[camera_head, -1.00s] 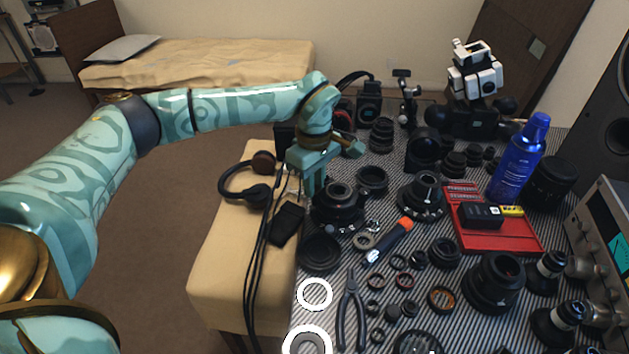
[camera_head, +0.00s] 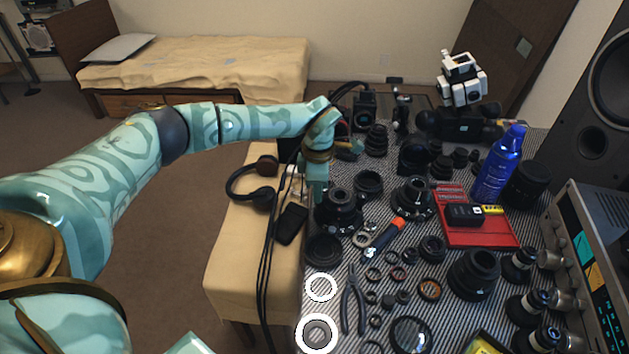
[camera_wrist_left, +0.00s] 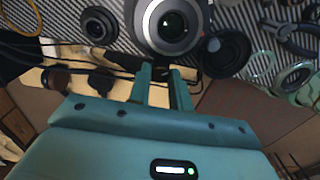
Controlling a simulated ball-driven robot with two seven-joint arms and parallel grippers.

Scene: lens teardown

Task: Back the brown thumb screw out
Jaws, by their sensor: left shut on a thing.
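My left gripper (camera_head: 317,192) points down at the near-left side of a black lens (camera_head: 340,212), which stands on the striped mat. In the left wrist view the lens (camera_wrist_left: 168,24) shows its round glass and pale ring. The two fingertips (camera_wrist_left: 164,72) of the left gripper reach the lens's lower edge, with a small dark part between them. The gripper is shut on this part, at the place of the thumb screw. The screw's brown colour cannot be made out, and the fingers mostly hide it. My right gripper is not in view.
A flat black ring (camera_head: 324,250) lies just in front of the lens. Headphones (camera_head: 262,190) and black cables (camera_head: 267,250) are on the beige surface at left. More lenses crowd behind.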

